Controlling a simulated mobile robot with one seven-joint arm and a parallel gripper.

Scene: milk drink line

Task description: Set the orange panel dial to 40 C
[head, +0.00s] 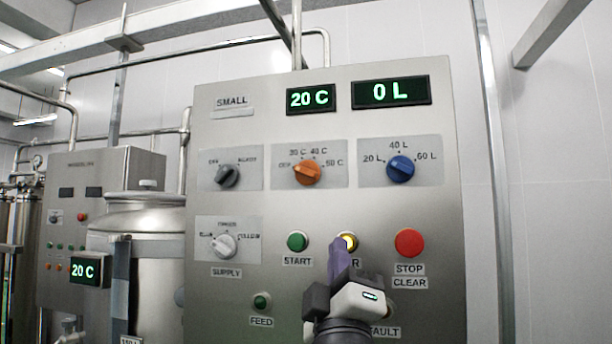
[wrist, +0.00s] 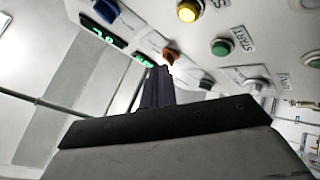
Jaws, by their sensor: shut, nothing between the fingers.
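The orange dial (head: 307,173) is in the middle of the upper knob row on the steel panel, with temperature marks around it, 30 C and 40 C above and 50 C at the right. Its exact pointer setting is too small to tell. The display (head: 311,97) above it reads 20 C. My gripper (head: 341,246) is shut and empty, below and right of the dial, and its fingertips overlap the lit yellow button. In the wrist view my gripper (wrist: 157,72) points up, and the orange dial (wrist: 170,54) shows just beyond the fingertips. Contact with the panel cannot be told.
A blue dial (head: 400,169) is right of the orange one, a black knob (head: 227,176) left. A white supply knob (head: 224,245), green start button (head: 297,242), yellow button (head: 350,240) and red stop button (head: 409,242) sit below. A tank (head: 150,222) stands left.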

